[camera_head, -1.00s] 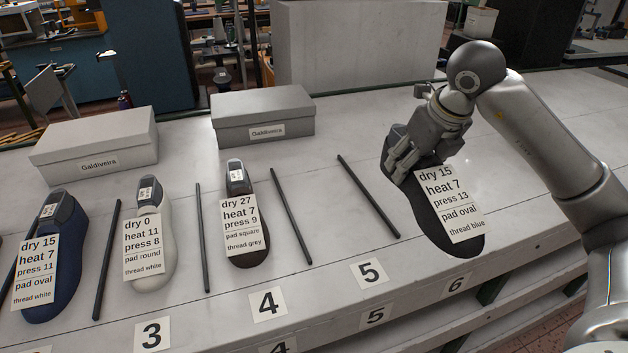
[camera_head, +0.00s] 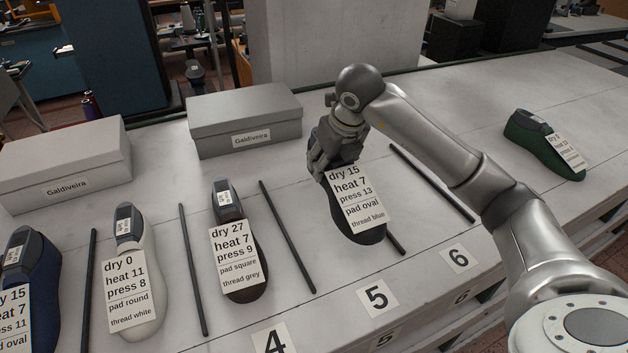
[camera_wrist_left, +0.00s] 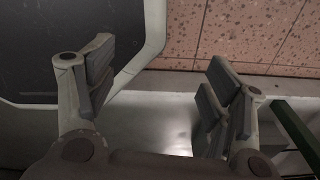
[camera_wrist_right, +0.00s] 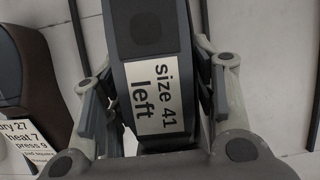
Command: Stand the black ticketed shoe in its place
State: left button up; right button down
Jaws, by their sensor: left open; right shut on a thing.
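The black shoe with its ticket (camera_head: 362,236) reads dry 15, heat 7, press 13, pad oval, thread blue. My right gripper (camera_head: 335,160) is shut on its heel end, above the bench near the number 5 label (camera_head: 377,297). The shoe covers most of the rod between places 5 and 6. In the right wrist view the held shoe's top (camera_wrist_right: 150,70) carries a "size 41 left" label between the fingers. I cannot tell whether its sole touches the bench. My left gripper (camera_wrist_left: 160,95) is open and empty, over the floor and a pale ledge.
A brown shoe (camera_head: 238,265) stands left of the held shoe, then a white shoe (camera_head: 147,270) and a navy shoe (camera_head: 40,265). A green shoe (camera_head: 530,145) is far right. Black rods (camera_head: 288,237) divide the places. Grey boxes (camera_head: 245,122) stand behind.

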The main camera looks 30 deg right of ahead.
jog(key=f, duration=0.1)
jog(key=w+a+f, duration=0.1)
jog(key=f, duration=0.1)
jog(key=shift+w+a+f+p, duration=0.15)
jog(key=shift+w+a+p, duration=0.15)
jog(key=shift+w+a, duration=0.1)
jog(key=shift+w+a+f, duration=0.25)
jog(key=shift+f, duration=0.15)
notch_tip(320, 180, down, 3)
jog(key=shift+w+a+r+p, duration=0.1)
jog(key=shift+w+a+p, duration=0.05)
jog(key=shift+p, duration=0.55)
jog(key=shift+f, duration=0.35)
pick_arm(q)
jog(key=shift+w+r, duration=0.25)
jog(key=shift+r, duration=0.35)
jog(key=shift+w+r, duration=0.2)
jog(key=shift+r, duration=0.4)
pick_arm(e)
jog(key=c, duration=1)
grip_release()
jog(key=shift+f, duration=0.2)
jog(key=shift+c, duration=0.2)
jog(key=o, duration=0.5)
jog(key=shift+r, duration=0.1)
jog(key=shift+c, duration=0.2)
